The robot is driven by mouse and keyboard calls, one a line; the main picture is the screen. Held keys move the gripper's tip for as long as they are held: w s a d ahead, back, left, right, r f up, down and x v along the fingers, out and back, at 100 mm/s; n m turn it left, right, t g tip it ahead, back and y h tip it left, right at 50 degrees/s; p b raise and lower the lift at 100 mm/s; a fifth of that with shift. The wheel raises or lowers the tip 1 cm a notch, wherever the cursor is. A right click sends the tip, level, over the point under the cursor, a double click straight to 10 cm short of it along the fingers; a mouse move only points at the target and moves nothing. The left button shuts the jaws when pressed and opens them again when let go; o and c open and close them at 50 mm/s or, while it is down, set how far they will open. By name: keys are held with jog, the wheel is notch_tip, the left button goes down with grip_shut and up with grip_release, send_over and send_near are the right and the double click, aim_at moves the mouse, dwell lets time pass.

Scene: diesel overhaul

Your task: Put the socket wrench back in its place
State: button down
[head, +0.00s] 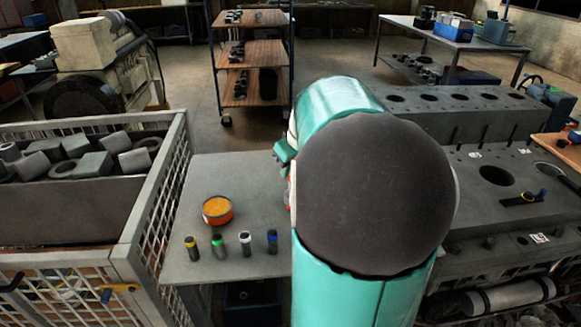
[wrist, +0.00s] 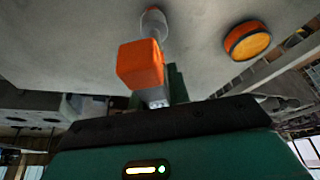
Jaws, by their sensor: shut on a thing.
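My gripper (wrist: 166,92) is shut on a tool with an orange, block-shaped end, which looks like the socket wrench (wrist: 140,66). A pale grey round part shows just beyond the orange end, in line with it; whether the two are joined I cannot tell. In the head view my teal arm hides most of the gripper and tool. The grey table (head: 235,180) lies to the left of the arm. An orange-topped round tin (head: 217,210) stands on it and also shows in the wrist view (wrist: 247,41). The wrench's own place is not clearly marked in either view.
Several upright cylinders with yellow (head: 191,248), green, white and blue bands stand along the table's near edge. A mesh crate (head: 150,215) of metal parts borders it on the left. The engine block (head: 480,215) is on the right, with a yellow-and-dark tool (head: 522,199) on top.

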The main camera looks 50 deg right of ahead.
jog(key=shift+f, duration=0.1)
jog(key=shift+f, duration=1.1)
jog(key=c, duration=0.7)
grip_release()
jog(key=shift+r, duration=4.5)
jog(key=shift+a, duration=0.1)
